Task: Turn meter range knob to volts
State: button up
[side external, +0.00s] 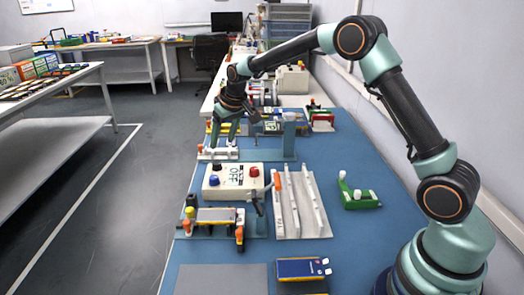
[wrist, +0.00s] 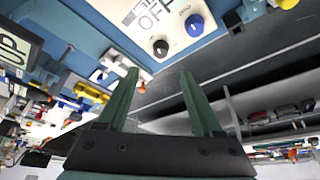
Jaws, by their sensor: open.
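My gripper (side external: 222,143) points down at the far part of the blue bench, beyond a white box (side external: 237,188) marked OFF. Its two green fingers are apart in the wrist view (wrist: 158,74), with nothing between them. The box carries a blue knob (side external: 215,181), a dark knob (side external: 217,167) and a red knob (side external: 254,172). In the wrist view the blue knob (wrist: 194,25) and black knob (wrist: 160,47) are above the fingertips, apart from them. I cannot tell which knob sets the meter range. A dark-framed display (wrist: 16,47) is at the left edge, partly cut off.
A fixture with orange clamps (side external: 210,217) stands in front of the box. White rails (side external: 303,205) lie to its right, with a green holder (side external: 357,196) farther right. A teal post (side external: 289,135) stands right of my gripper.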

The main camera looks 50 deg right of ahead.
aim_at(217, 163)
jog(key=x, duration=1)
jog(key=shift+w+a+f, duration=0.1)
jog(key=shift+f, duration=0.25)
